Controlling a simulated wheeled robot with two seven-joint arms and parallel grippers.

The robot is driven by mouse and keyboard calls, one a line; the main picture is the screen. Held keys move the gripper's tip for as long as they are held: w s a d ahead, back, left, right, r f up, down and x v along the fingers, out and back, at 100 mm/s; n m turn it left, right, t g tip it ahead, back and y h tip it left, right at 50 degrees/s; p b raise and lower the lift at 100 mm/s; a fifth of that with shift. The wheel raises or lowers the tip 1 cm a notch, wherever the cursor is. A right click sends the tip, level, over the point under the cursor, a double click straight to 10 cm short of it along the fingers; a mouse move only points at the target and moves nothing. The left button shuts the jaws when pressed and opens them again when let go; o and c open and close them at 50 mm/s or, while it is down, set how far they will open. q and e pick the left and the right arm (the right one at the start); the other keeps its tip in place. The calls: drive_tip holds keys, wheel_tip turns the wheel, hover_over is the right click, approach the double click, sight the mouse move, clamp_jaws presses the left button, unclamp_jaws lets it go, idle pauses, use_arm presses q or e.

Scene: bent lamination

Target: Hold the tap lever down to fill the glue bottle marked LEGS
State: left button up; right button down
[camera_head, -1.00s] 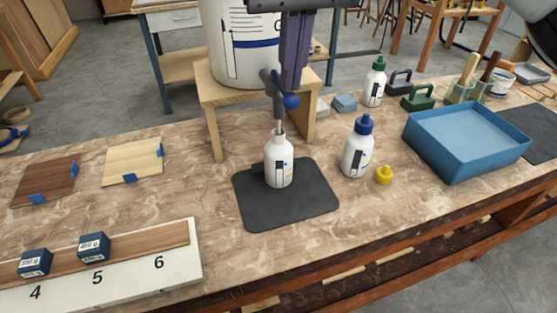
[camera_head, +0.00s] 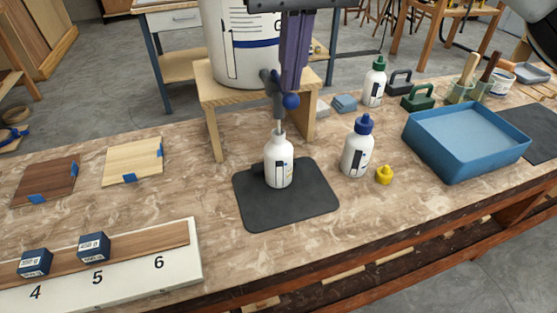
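A white glue bottle (camera_head: 279,168) without a cap stands upright on a dark mat (camera_head: 285,213), its open neck at the grey tap's (camera_head: 278,108) spout. Its label is too small to read, and its fill level cannot be seen. The tap lever's blue ball end (camera_head: 291,101) sits at the tips of my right gripper (camera_head: 292,90). The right gripper's purple-grey fingers point down, look shut together and hold nothing visible; they appear to touch the lever. They hide part of the white tank (camera_head: 240,45) on its wooden stand (camera_head: 211,103). My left gripper is not in view.
A blue-capped bottle (camera_head: 357,150) and a yellow cap (camera_head: 384,174) stand right of the mat. A blue tray (camera_head: 465,160) lies further right. A green-capped bottle (camera_head: 374,83) stands behind. A numbered board (camera_head: 185,260) with blue blocks is front left.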

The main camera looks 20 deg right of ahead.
idle(0.4)
wheel_tip(320, 180, up, 4)
drive_tip(key=p, duration=0.4)
wheel_tip(320, 180, up, 4)
drive_tip(key=p, duration=0.3)
drive_tip(key=shift+p, duration=0.3)
